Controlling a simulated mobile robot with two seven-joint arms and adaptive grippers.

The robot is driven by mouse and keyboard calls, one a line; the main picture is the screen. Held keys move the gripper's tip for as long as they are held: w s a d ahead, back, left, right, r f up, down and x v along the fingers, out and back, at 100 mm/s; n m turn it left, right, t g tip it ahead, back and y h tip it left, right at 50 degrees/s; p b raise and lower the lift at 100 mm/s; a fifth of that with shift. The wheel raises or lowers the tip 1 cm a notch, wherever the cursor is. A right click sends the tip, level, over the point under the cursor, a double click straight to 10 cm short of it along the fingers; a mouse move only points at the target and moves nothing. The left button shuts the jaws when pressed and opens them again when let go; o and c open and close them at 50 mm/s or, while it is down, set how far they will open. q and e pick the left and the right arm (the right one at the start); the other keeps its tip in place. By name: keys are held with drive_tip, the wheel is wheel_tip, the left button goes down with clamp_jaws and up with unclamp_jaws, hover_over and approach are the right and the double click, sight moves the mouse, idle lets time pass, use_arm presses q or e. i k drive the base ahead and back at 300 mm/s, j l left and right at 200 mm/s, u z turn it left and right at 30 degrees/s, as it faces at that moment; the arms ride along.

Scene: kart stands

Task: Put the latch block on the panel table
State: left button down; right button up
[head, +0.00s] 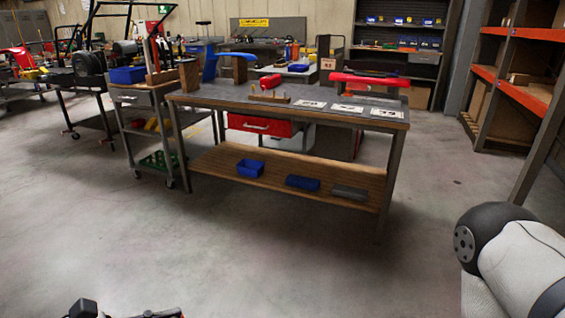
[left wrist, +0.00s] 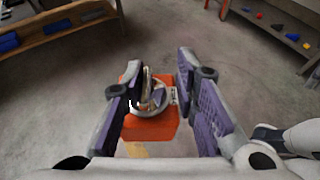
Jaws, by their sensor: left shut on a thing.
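The latch block (left wrist: 150,128) is an orange block with a round metal latch fitting on top, seen in the left wrist view. My left gripper (left wrist: 160,78) is shut on it, with one purple-padded finger on each side, above the concrete floor. In the head view only dark tips of what looks like this gripper show at the bottom edge, and the block is not visible there. A workbench with a grey top and wooden edge (head: 222,97) stands ahead; I cannot tell whether it is the panel table. My right gripper is out of view.
On the bench are a small wooden peg rack (head: 270,97), white cards (head: 348,107), a blue piece (head: 210,66) and a red piece (head: 368,80). Its lower shelf (head: 215,162) holds bins. A cart (head: 122,120) stands left, orange shelving (head: 515,85) right. Floor in front is clear.

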sight(293, 94)
drive_tip(key=i, duration=2.05)
